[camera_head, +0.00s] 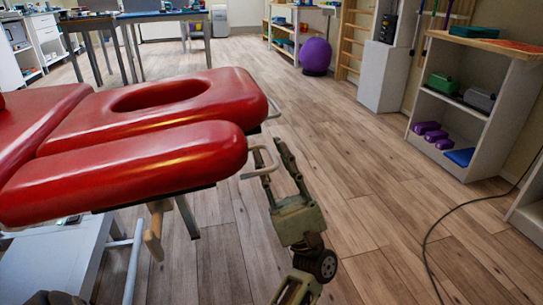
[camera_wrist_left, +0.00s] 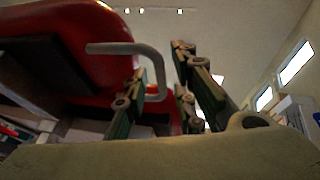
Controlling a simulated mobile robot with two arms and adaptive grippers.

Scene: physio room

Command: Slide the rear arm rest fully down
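The red padded table's near arm rest (camera_head: 125,168) is a long rounded red pad at the left, beside the head section with an oval opening (camera_head: 160,96). A bent metal handle (camera_head: 262,171) sticks out from the near pad's right end. In the left wrist view this handle (camera_wrist_left: 128,48) reaches in front of the red pad (camera_wrist_left: 75,30). My left gripper (camera_head: 271,150) is open at the handle; its fingers (camera_wrist_left: 160,80) stand apart with the handle's bent end between them. Whether they touch it is unclear. My right gripper is not in view. I cannot tell which pad is the rear one.
A white shelf unit (camera_head: 470,105) with purple and green items stands at the right. A purple ball (camera_head: 316,56) rests at the back. A dark cable (camera_head: 428,245) crosses the wooden floor (camera_head: 350,165), which is otherwise clear.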

